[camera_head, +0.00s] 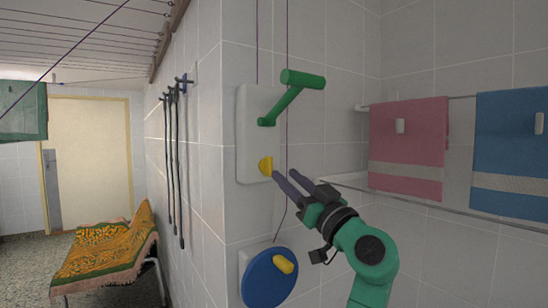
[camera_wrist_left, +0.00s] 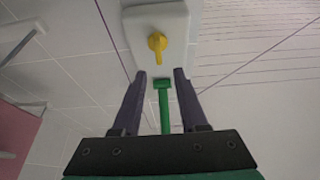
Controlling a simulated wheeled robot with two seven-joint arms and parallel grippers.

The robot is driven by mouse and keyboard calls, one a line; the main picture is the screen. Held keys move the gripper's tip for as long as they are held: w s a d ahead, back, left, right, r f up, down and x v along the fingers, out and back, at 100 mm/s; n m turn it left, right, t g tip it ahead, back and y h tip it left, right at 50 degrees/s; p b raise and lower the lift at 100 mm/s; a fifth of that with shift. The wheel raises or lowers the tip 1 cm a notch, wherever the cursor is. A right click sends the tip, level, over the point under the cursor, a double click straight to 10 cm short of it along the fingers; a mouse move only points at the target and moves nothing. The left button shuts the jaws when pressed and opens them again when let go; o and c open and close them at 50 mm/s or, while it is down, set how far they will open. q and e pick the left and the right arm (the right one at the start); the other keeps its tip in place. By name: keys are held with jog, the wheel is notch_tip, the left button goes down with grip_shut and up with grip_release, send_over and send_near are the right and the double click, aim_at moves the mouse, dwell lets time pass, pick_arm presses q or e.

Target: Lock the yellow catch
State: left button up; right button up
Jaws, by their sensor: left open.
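The yellow catch (camera_head: 265,166) sits low on a white wall plate (camera_head: 246,103). It also shows in the left wrist view (camera_wrist_left: 157,41), ahead of the fingertips, with a narrow end pointing down the picture. A green lever (camera_head: 293,97) with a crossbar grip is mounted on the plate above the catch; in the wrist view the lever (camera_wrist_left: 165,110) shows in the gap between the fingers. My left gripper (camera_head: 284,174) is open, its two purple fingers just right of the catch and apparently empty. Contact with the catch cannot be told. My right gripper is out of view.
A blue disc (camera_head: 262,284) with a yellow knob (camera_head: 284,265) is on the wall below. Pink (camera_head: 408,140) and blue (camera_head: 512,135) towels hang on rails at right. Cords run down behind the lever. Dark straps hang left of the corner; a cloth-covered bench (camera_head: 105,255) stands there.

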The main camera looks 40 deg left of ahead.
aim_at(272, 162)
pick_arm(q)
jog(key=p+x, duration=0.1)
jog(key=x, duration=0.5)
jog(key=shift+d+r+p, duration=0.1)
jog(key=shift+r+p, duration=0.05)
jog(key=shift+p, duration=0.2)
jog(key=shift+w+a, duration=0.15)
jog(key=shift+a, duration=0.3)
jog(key=shift+d, duration=0.1)
grip_shut()
